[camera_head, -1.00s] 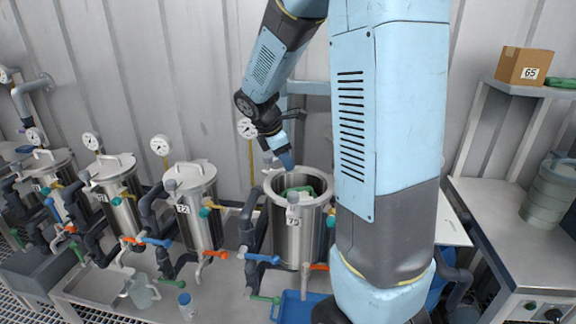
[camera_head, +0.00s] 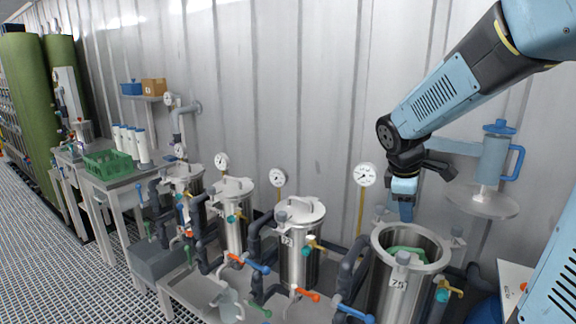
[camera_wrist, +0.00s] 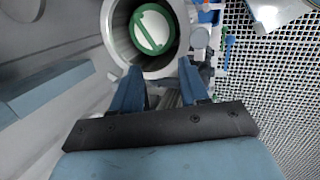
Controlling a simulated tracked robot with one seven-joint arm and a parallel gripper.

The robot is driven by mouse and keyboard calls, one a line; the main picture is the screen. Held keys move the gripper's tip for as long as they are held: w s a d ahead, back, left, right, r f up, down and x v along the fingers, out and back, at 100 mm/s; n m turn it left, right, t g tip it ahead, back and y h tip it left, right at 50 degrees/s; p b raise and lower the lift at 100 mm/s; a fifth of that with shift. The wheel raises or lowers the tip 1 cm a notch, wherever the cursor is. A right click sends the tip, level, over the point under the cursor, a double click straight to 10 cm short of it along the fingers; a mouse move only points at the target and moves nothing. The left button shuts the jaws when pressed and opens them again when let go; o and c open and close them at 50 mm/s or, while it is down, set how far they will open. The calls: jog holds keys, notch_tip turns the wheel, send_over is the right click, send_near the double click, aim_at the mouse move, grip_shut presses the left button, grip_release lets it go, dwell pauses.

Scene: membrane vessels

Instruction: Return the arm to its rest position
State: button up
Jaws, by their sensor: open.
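My light-blue arm (camera_head: 450,95) reaches in from the upper right in the head view. My gripper (camera_head: 404,208) points down by the back rim of an open steel vessel (camera_head: 390,290), whose mouth faces up. In the wrist view, my gripper (camera_wrist: 161,70) has its two blue fingers apart with nothing between them. The vessel's open mouth (camera_wrist: 112,50) lies beyond the fingertips. A green round piece with a crossbar (camera_wrist: 152,30) sits inside the vessel; part of it also shows in the head view (camera_head: 408,253). I cannot tell whether the gripper touches the rim.
Lidded steel vessels (camera_head: 300,245) with valves and pipes stand in a row to the left. Pressure gauges (camera_head: 366,174) rise behind them. A blue-lidded jug (camera_head: 494,158) stands on a round shelf (camera_head: 482,204) right of the gripper. A green crate (camera_head: 108,164) is farther left. Grating floor lies left.

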jog(key=s+a+r+m+t+y, duration=0.1)
jog(key=s+a+r+m, duration=0.1)
jog(key=s+m, duration=0.4)
jog(key=s+a+r+m+t+y, duration=0.2)
jog(key=s+r+m, duration=0.3)
jog(key=s, duration=0.6)
jog(key=shift+s+a+m, duration=0.35)
jog(key=shift+a+m, duration=0.15)
jog(key=shift+a, duration=0.35)
